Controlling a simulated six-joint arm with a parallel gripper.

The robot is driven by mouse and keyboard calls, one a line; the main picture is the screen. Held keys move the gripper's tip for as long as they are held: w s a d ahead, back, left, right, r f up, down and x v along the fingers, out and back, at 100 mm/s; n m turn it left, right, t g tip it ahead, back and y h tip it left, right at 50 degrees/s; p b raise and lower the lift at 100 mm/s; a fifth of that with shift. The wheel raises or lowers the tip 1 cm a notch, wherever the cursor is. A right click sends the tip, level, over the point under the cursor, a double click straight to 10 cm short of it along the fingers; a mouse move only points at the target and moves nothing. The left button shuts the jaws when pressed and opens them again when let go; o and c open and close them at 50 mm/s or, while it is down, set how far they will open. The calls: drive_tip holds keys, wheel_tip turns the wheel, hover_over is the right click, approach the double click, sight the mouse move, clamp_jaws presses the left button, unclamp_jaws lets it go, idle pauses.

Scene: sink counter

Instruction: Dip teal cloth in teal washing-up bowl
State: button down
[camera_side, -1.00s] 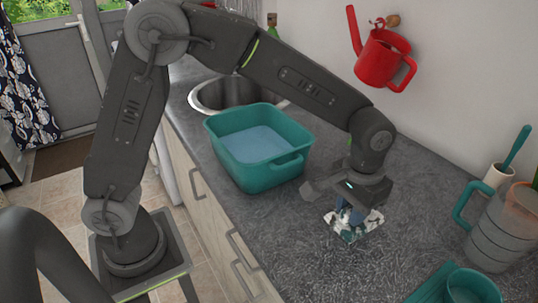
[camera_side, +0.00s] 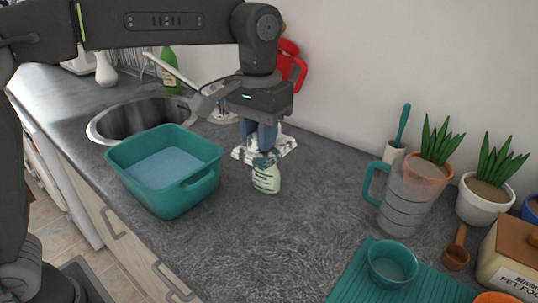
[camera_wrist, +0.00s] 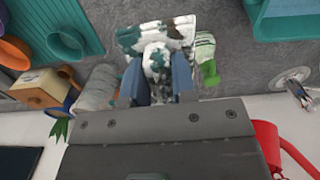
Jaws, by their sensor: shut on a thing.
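The cloth (camera_side: 280,150), patched in teal and white, is pinched in my gripper (camera_side: 262,148). It appears raised above the counter, with its edges spread out below the blue fingers. In the wrist view, the cloth (camera_wrist: 130,42) is bunched between the fingertips (camera_wrist: 160,72). The teal washing-up bowl (camera_side: 183,198) stands on the counter left of my gripper, with bluish water inside. A corner of the bowl (camera_wrist: 262,22) shows at the top right of the wrist view. The cloth is outside the bowl, apart from it.
The sink (camera_side: 135,118) is behind the bowl. A jug (camera_side: 408,195), potted plants (camera_side: 486,195) and a teal cup (camera_side: 391,266) are at right. The front counter is clear.

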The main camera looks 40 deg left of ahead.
drive_tip(key=s+a+n, duration=0.2)
drive_tip(key=a+n, duration=0.1)
drive_tip(key=a, duration=1.2)
drive_tip(key=s+a+n, duration=0.2)
drive_tip(key=s+a, duration=0.1)
drive_tip(key=a, duration=1.1)
drive_tip(key=shift+w+d+f, duration=0.1)
drive_tip(key=shift+w+f, duration=0.05)
drive_tip(key=shift+f, duration=1.15)
drive_tip(key=shift+w+f, duration=0.15)
drive_tip(key=shift+f, duration=1.1)
wheel_tip(320, 180, down, 14)
drive_tip(key=shift+f, duration=0.1)
drive_tip(key=shift+r, duration=0.2)
wheel_tip(320, 180, up, 13)
drive_tip(key=shift+f, duration=0.1)
idle(1.0)
